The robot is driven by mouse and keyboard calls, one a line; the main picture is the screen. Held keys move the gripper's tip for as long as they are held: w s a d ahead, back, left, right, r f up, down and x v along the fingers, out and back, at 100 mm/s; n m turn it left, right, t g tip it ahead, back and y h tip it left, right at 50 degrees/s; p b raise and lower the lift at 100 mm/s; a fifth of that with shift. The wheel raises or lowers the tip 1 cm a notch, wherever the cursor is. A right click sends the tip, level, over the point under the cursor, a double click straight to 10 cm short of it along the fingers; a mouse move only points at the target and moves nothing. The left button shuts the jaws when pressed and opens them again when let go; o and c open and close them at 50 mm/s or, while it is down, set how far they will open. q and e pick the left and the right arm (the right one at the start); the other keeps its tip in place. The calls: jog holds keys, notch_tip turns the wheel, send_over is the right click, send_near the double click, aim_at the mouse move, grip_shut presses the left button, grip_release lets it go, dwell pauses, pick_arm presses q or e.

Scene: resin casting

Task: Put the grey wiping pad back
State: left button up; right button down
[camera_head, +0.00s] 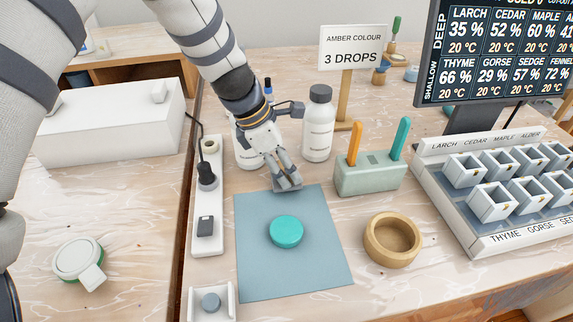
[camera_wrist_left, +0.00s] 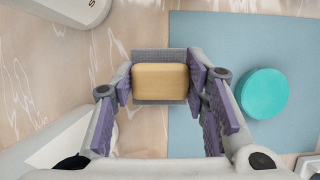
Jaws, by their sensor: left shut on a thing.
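My left gripper (camera_head: 283,178) is shut on the grey wiping pad (camera_head: 288,186) near the back edge of the blue-grey mat (camera_head: 255,270). In the left wrist view the pad (camera_wrist_left: 160,55) shows grey with a tan block on its near face, between the two purple-lined fingers of the left gripper (camera_wrist_left: 160,85). Whether the pad touches the surface below cannot be told. A round teal piece (camera_head: 286,231) lies on the mat, apart from the pad. My right gripper is in neither view.
White bottles (camera_head: 318,125) stand just behind the gripper. A green holder (camera_head: 369,174) with orange and teal sticks and a round wooden bowl (camera_head: 392,240) stand right of the mat. A white power strip (camera_head: 208,225) lies left of it. A rack of white cups (camera_head: 495,202) is farther right.

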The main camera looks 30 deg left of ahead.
pick_arm(q)
jog(key=shift+f, duration=0.5)
jog(key=o, duration=1)
jog(key=shift+r, duration=0.1)
jog(key=p+v, duration=0.1)
jog(key=v, duration=1.1)
jog(key=shift+r+p, duration=0.4)
jog(key=shift+r, duration=0.1)
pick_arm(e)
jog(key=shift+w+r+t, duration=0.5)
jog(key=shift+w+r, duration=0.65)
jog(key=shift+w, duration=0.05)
